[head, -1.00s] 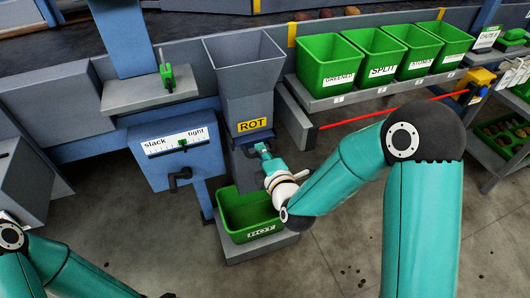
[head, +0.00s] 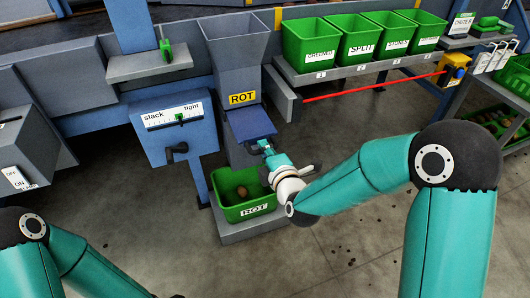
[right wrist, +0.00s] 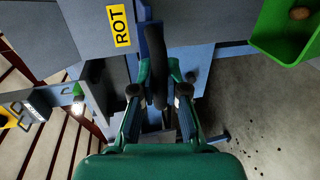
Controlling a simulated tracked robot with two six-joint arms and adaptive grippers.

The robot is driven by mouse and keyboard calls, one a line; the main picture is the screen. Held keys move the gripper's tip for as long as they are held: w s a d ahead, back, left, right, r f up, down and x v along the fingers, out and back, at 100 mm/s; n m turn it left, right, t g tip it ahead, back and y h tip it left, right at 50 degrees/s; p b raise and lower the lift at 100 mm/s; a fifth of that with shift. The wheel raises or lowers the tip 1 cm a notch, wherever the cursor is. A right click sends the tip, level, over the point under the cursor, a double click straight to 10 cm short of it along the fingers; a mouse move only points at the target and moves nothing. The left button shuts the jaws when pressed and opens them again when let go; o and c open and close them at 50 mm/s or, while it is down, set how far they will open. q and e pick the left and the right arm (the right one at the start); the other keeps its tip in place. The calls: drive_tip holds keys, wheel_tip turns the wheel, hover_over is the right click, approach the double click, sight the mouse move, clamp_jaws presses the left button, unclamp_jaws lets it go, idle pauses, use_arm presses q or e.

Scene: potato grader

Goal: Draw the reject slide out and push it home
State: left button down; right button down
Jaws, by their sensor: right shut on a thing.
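The reject slide (head: 252,124) is a blue plate standing out from the front of the grey hopper (head: 236,62) marked ROT. My right gripper (head: 262,147) is at the slide's front edge. In the right wrist view my right gripper (right wrist: 158,82) is shut on a dark bar handle (right wrist: 156,52), which lies between its two fingers. The green ROT bin (head: 222,200) stands below the slide, with a brown potato (head: 242,191) in it. My left arm shows at the lower left, but its gripper is out of view.
A blue box (head: 178,128) with a slack-tight scale and black crank is left of the hopper. Several green bins (head: 312,58) stand on a shelf at the right, with a red line (head: 375,88) along it. The floor in front is open, with scattered dark bits.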

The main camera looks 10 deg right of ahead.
drive_tip(key=shift+s+a+f, duration=0.15)
drive_tip(key=shift+s+f, duration=0.1)
drive_tip(key=shift+f, duration=0.1)
drive_tip(key=c, duration=1.3)
unclamp_jaws()
drive_tip(key=shift+s+r, duration=0.1)
drive_tip(key=shift+s, duration=0.05)
drive_tip(key=shift+o, duration=0.6)
drive_tip(key=shift+r, duration=0.1)
drive_tip(key=v, duration=0.7)
drive_tip(key=shift+s, duration=0.1)
